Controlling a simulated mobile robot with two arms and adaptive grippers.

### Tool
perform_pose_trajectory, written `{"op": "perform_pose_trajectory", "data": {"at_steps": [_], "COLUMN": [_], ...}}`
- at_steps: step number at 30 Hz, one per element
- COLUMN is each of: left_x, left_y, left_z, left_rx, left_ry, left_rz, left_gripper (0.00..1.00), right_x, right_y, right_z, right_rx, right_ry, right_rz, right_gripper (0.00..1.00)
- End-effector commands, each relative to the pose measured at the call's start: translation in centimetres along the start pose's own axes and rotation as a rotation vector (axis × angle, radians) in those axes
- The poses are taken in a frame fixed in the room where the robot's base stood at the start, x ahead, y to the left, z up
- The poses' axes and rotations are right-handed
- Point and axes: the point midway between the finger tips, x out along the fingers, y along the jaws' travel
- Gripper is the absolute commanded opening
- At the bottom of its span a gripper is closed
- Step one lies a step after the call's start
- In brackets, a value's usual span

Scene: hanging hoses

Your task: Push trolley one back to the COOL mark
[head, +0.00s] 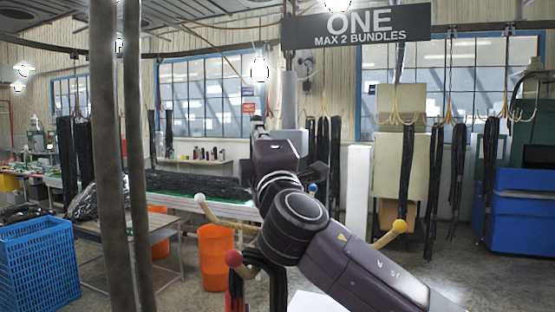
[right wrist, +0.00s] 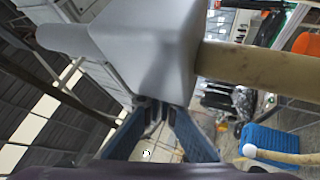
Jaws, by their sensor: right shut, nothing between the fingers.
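Trolley one hangs under the dark sign reading ONE, MAX 2 BUNDLES (head: 356,27). Its grey stem (head: 289,100) drops behind my right arm. Its pale pegs end in coloured balls: white (head: 200,198), red (head: 233,258), yellow (head: 400,226) and blue. A black hose bundle (head: 278,285) hangs low by the red-tipped peg, partly behind my arm. My right gripper (head: 258,122) is raised, shut and empty. In the right wrist view its blue fingers (right wrist: 157,110) meet at the lower edge of a grey block (right wrist: 160,45) with a peg (right wrist: 255,72); contact is unclear. The COOL mark is not visible.
Two dark hanging lengths (head: 132,150) stand close at the left. A blue crate (head: 38,265), an orange bin (head: 215,255) and a bench (head: 190,207) lie beyond. More black hoses (head: 407,165) hang at the right, near a blue cabinet (head: 522,215).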

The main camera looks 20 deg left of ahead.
Motion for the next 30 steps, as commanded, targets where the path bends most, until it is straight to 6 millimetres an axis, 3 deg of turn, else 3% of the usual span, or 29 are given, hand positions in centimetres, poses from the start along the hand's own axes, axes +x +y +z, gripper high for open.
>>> {"op": "perform_pose_trajectory", "data": {"at_steps": [30], "left_x": [1.7], "left_y": [0.2], "left_z": [0.2], "left_rx": [0.000], "left_ry": [0.000], "left_rz": [0.002], "left_gripper": [0.00], "right_x": [-4.8], "right_y": [2.3], "right_z": [7.9], "right_rx": [-0.001], "right_ry": [-0.006], "right_rz": [0.001], "right_gripper": [0.00]}}
